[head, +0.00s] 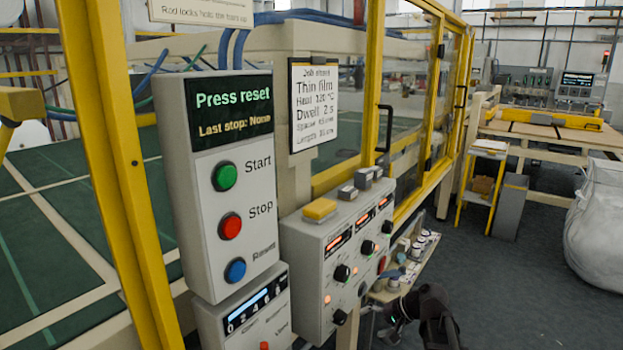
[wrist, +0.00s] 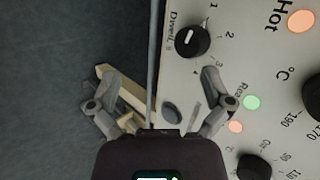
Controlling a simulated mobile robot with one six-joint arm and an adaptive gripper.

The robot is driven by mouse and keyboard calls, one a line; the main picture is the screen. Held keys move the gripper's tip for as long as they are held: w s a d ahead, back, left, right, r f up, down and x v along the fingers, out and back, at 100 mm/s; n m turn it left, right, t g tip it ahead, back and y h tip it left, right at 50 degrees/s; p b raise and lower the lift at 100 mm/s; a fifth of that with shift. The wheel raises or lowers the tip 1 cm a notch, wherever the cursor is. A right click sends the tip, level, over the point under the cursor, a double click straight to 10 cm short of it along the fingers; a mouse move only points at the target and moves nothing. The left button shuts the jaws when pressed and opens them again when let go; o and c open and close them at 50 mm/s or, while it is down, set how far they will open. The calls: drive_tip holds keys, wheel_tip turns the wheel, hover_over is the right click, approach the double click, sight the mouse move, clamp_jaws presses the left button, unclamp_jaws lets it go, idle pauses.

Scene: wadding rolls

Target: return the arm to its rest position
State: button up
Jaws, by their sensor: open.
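My gripper (wrist: 157,75) is open and empty in the wrist view, its two fingers spread apart. It is over the edge of the grey heater control box, with one finger over the panel and the other over the floor side. The black Dwell dial (wrist: 192,41) is just beyond the fingers and apart from them. In the head view my dark arm (head: 432,312) is low, to the right of the control box (head: 312,262); the fingers are hard to make out there.
The press panel (head: 235,190) reads "Press reset" and "Last stop: None". A yellow guard frame (head: 374,85) stands behind the boxes. A small shelf (head: 405,285) with jars is close to my arm. A white bulk bag (head: 598,220) stands at right; grey floor between is clear.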

drive_tip(key=s+f+n+g+h, duration=0.3)
drive_tip(key=s+f+n+h, duration=0.25)
drive_tip(key=s+h, duration=0.55)
wheel_tip(320, 180, up, 21)
drive_tip(key=s+y+p, duration=0.1)
drive_tip(key=y+p, duration=0.1)
drive_tip(key=p, duration=1.9)
drive_tip(key=shift+d+m+p, duration=0.35)
drive_tip(key=shift+d+m, duration=0.05)
drive_tip(key=shift+m, duration=0.05)
drive_tip(key=shift+s, duration=0.1)
idle(0.4)
